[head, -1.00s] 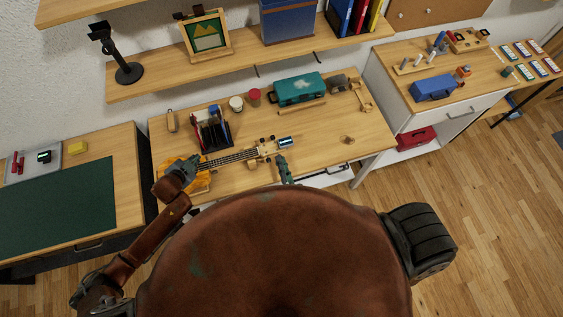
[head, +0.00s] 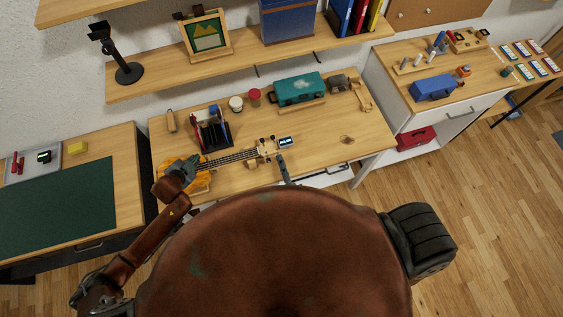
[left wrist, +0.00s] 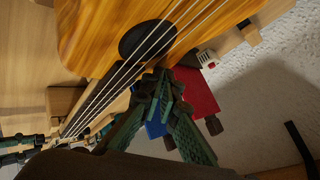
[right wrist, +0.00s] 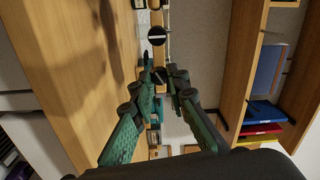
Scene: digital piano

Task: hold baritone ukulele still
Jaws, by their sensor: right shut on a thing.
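The baritone ukulele (head: 238,157) lies across the desk, its orange body at the left and its headstock at the right. Its body also shows large in the left wrist view (left wrist: 100,38). My left gripper (head: 190,162) is over the body; in the left wrist view its fingertips (left wrist: 163,82) are together beside the strings near the sound hole. My right gripper (head: 281,158) is at the near side of the headstock, shut on what looks like a tuning peg; the fingers (right wrist: 172,78) partly hide it. A small tuner with a lit screen (head: 286,142) is at the headstock end.
A rack with dark, red and blue items (head: 211,130) stands behind the neck. A shelf (head: 240,62) overhangs the back.

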